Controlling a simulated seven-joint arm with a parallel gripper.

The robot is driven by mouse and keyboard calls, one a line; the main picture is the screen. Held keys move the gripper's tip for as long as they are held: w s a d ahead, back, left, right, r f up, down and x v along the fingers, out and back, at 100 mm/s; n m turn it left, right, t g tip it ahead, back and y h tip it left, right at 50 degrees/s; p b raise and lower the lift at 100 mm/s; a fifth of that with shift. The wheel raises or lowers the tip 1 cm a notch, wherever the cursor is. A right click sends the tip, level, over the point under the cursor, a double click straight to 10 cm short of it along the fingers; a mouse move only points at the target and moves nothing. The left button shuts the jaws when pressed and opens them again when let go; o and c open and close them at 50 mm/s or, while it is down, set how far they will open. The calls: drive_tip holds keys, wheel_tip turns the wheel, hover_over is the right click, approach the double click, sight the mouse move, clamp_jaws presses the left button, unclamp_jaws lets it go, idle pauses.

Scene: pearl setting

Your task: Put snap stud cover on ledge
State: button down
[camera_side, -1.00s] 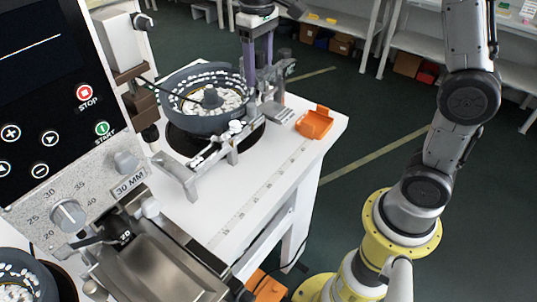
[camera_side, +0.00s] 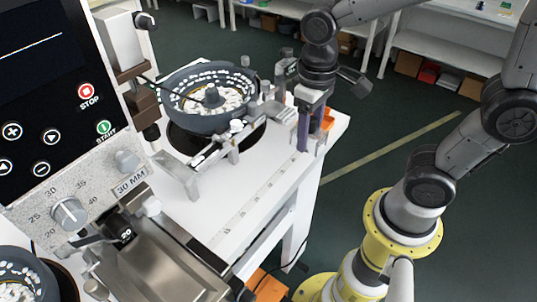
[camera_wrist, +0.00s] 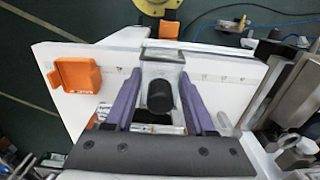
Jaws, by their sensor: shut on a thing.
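My gripper (camera_side: 311,146) points down over the right end of the white table ledge (camera_side: 262,200), which has a marked scale along its edge. In the wrist view, its two purple fingers (camera_wrist: 162,75) stand on either side of a greyish, see-through block with a black round part (camera_wrist: 161,96), which I take to be the snap stud cover. The gripper is shut on it. The white ledge (camera_wrist: 220,68) shows below and around it. I cannot tell whether the cover touches the surface. In the side view, the fingers mostly hide the cover.
An orange holder (camera_wrist: 77,75) stands on the ledge beside the gripper; in the side view it is partly hidden (camera_side: 327,120). The bowl feeder (camera_side: 205,100) with white parts and its rail lie to the left. The ledge's scaled stretch in front is clear.

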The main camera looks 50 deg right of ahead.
hover_over(267, 165)
drive_tip(key=f, duration=0.7)
drive_tip(key=shift+s+f, duration=0.15)
drive_tip(key=shift+s, duration=0.2)
drive_tip(key=shift+w+f, duration=0.35)
drive_tip(key=shift+f, duration=1.55)
drive_tip(key=shift+f, duration=0.2)
drive_tip(key=shift+c, duration=1.2)
unclamp_jaws()
drive_tip(key=shift+r, duration=0.15)
